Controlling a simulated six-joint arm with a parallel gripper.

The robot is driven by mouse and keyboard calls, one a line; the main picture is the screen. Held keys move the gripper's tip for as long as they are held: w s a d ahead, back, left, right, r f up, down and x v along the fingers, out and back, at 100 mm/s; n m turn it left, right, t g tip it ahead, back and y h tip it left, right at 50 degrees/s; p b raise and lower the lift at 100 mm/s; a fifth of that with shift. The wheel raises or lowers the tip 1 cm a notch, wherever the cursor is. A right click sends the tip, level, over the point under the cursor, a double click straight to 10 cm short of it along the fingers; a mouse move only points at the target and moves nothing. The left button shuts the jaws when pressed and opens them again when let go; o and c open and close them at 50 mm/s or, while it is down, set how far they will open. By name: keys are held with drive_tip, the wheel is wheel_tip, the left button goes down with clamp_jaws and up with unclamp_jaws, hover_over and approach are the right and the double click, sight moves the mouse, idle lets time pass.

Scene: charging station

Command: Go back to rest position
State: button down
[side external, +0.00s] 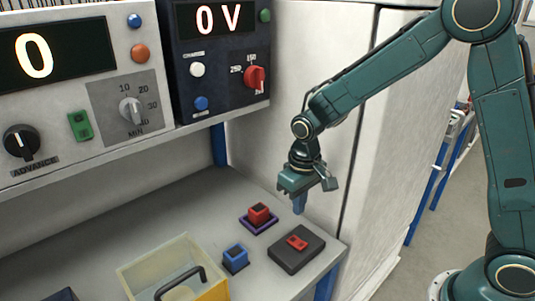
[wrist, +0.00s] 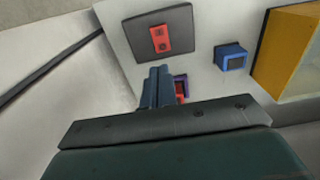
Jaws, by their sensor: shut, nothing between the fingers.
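My gripper (side external: 299,204) hangs at the end of my teal arm, pointing down above the back right part of the grey bench (side external: 200,205). Its fingers are shut and hold nothing. In the wrist view the shut fingers (wrist: 158,88) stand in front of a red block in a purple holder, partly hiding it. In the side view that red block (side external: 259,214) sits in its purple holder (side external: 258,224), left of and below my gripper.
A dark pad with a red switch (side external: 297,242) lies near the bench's right edge. A blue block (side external: 235,256) sits in a holder beside it. A yellow, clear-sided box (side external: 175,270) with a black handle stands in front. Control panels (side external: 220,60) stand above the bench; a pale cabinet wall is behind.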

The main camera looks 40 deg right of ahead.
drive_tip(key=s+d+r+t, duration=0.25)
drive_tip(key=s+r, duration=0.55)
drive_tip(key=r, duration=0.4)
drive_tip(key=s+d+r+t, duration=0.1)
drive_tip(key=s+r, duration=0.2)
drive_tip(key=s, duration=0.3)
drive_tip(key=s+d+r+t, duration=0.1)
drive_tip(key=s+d+r, duration=0.1)
drive_tip(key=s, duration=0.5)
drive_tip(key=shift+s+d+r+t, duration=0.25)
drive_tip(key=shift+r+t, duration=0.1)
drive_tip(key=shift+r, duration=0.2)
